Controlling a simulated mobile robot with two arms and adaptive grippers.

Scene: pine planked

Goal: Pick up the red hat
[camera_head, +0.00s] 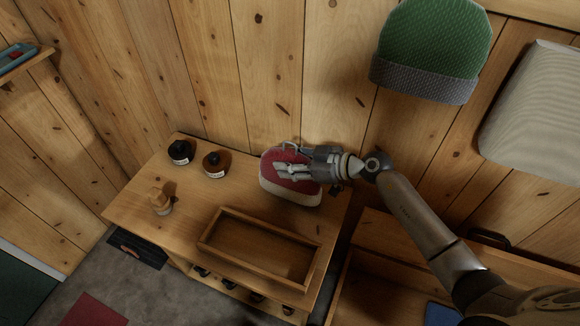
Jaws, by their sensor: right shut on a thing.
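The red hat (272,159) has a dark red crown and a pale, off-white brim band. It is at the right back part of the wooden table, against or close to the plank wall. My right gripper (287,170) reaches in from the right and is shut on the hat, with its fingers across the red crown. Whether the hat touches the table top cannot be told. My left gripper is not in view.
A green hat (436,45) hangs on the wall. An open wooden box (365,285) stands at the right.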

